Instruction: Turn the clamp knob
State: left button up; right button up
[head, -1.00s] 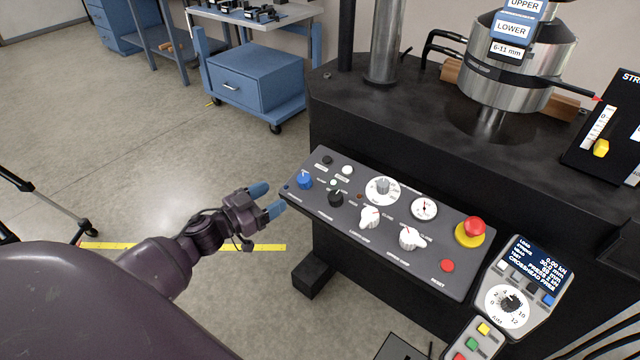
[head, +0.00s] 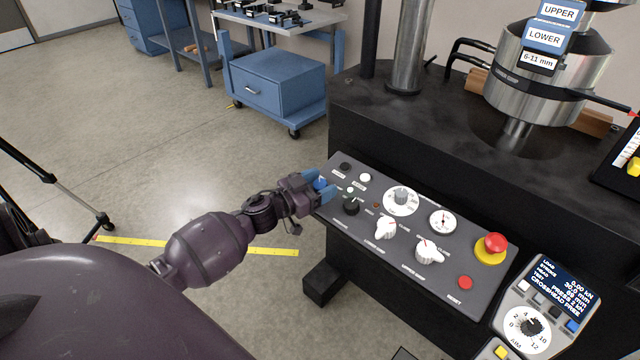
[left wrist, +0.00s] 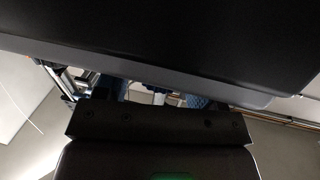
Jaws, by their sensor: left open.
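The control panel (head: 410,225) carries several knobs. Two white pointer knobs, one marked lower grip (head: 385,229) and one marked upper grip (head: 429,250), stand to the right. No readable label says clamp. In the left wrist view the fingers (left wrist: 155,98) show partly beneath the dark panel edge (left wrist: 150,65). My right gripper is not in view.
A black knob (head: 351,206), a grey dial knob (head: 401,198) and a red emergency button (head: 491,246) share the panel. A pendant with a screen (head: 545,300) is at lower right.

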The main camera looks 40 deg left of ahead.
pick_arm(q)
jog(key=c, duration=0.9)
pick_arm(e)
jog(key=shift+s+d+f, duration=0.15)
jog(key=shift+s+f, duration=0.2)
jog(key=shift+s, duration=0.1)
